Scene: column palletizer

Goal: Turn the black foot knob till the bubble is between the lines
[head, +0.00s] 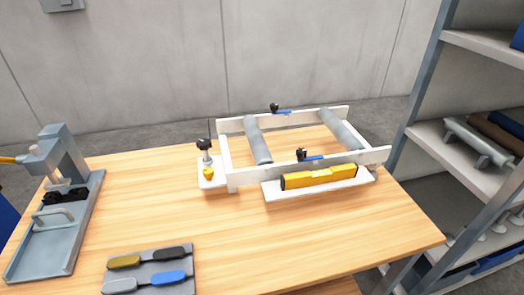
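A black foot knob (204,144) sits atop an upright post at the left end of a white roller frame (370,157). A small yellow part is low on that post, above a white plate (217,181). A yellow spirit level (345,173) lies on a white ledge (275,192) along the frame's front side. Its pale vial (320,174) is near the middle; the bubble and lines are too small to make out. Neither of my grippers is in view.
Black clamps with blue levers sit on the frame's back rail (275,107) and front rail (302,154). A grey press-like fixture (60,160) stands at left. A grey tray (184,287) holds several coloured handled pieces. Shelves (465,165) stand at right. The front-centre wooden tabletop (260,245) is clear.

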